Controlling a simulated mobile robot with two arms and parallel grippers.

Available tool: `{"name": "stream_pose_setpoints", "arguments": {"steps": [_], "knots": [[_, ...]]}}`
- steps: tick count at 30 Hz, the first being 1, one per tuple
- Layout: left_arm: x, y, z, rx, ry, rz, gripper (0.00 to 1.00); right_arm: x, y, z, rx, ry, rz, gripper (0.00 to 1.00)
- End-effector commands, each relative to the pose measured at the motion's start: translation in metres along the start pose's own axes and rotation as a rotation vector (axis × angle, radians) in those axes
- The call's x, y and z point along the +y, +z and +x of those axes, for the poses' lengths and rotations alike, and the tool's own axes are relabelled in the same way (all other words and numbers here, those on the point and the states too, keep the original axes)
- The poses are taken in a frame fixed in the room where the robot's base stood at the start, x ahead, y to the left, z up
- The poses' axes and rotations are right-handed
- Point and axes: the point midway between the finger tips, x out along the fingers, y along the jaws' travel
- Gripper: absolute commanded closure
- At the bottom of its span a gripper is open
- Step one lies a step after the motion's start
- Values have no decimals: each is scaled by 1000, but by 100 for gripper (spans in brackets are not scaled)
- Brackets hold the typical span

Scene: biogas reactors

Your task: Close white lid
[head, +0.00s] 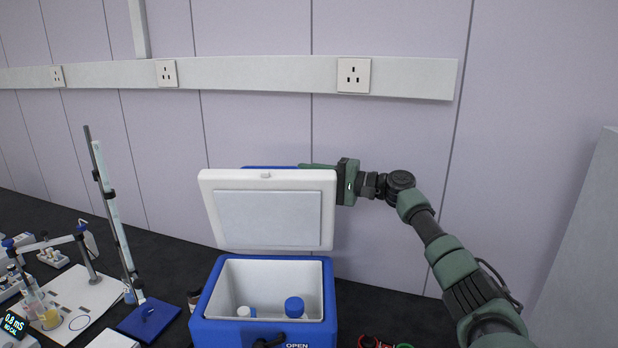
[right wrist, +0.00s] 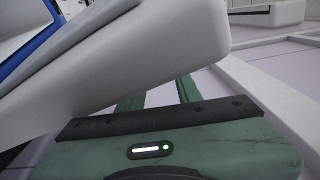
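The white lid (head: 267,210) of the blue cooler box (head: 210,322) stands raised and open in the head view, with its grey inner panel facing me. The box's white inside is exposed below it. My right gripper (head: 318,166) is at the lid's upper right corner, with its fingers reaching behind the top edge. In the right wrist view, the lid (right wrist: 170,60) crosses in front of the two green fingers (right wrist: 160,98), which are apart with a gap between them. Their tips are partly hidden by the lid. My left gripper is not in view.
Two blue-and-white containers (head: 294,307) are inside the box. A stand with a tall tube (head: 112,210) and lab gear on a white board (head: 75,300) are on the left. Red and green items (head: 375,342) lie at the front right. The wall with sockets is close behind.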

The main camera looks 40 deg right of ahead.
Motion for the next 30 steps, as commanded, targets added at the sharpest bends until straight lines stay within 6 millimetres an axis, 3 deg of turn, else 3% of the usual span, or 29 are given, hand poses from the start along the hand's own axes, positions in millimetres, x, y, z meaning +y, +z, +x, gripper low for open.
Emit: {"name": "stream_pose_setpoints", "arguments": {"steps": [30], "knots": [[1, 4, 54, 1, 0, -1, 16, 4, -1, -67, 2, 1, -1, 66]]}}
